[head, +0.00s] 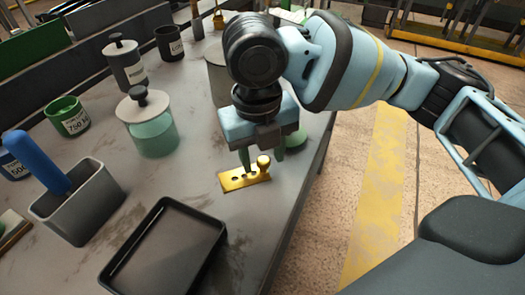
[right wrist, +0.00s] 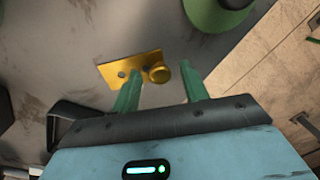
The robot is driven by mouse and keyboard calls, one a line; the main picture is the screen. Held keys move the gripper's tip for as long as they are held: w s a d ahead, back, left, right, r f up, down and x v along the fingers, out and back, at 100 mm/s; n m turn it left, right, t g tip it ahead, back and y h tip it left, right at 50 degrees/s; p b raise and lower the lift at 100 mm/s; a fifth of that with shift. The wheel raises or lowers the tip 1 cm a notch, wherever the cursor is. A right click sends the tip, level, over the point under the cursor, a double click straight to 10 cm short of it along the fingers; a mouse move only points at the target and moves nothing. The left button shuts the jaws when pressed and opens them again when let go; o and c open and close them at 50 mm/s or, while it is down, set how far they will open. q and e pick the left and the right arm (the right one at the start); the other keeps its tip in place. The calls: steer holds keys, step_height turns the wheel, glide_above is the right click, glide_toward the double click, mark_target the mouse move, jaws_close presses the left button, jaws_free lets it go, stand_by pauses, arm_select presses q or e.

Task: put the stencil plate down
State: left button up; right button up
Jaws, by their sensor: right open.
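The stencil plate (head: 240,181) is a small brass plate with holes and a round knob. It lies flat on the grey tabletop near the table's right edge. It also shows in the right wrist view (right wrist: 122,70), with its knob (right wrist: 159,73) just ahead of the fingertips. My right gripper (head: 262,163) is above and behind the plate in the head view. Its green fingers (right wrist: 162,80) are spread on either side of the knob's line, with nothing held between them. My left gripper is in neither view.
A black tray (head: 150,285) lies front left of the plate. A grey bin with a blue handle (head: 85,203), a green-filled jar (head: 152,135) and several canisters stand to the left. Bare tabletop (head: 190,185) surrounds the plate. The table edge (head: 305,200) is close on the right.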

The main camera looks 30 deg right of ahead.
mark_target(258, 162)
steer(key=shift+r, duration=0.35)
step_height(258, 162, up, 12)
steer(key=p, duration=0.3)
steer(key=shift+a+f, duration=0.2)
steer(key=shift+a, duration=0.2)
steer(key=shift+f, duration=0.1)
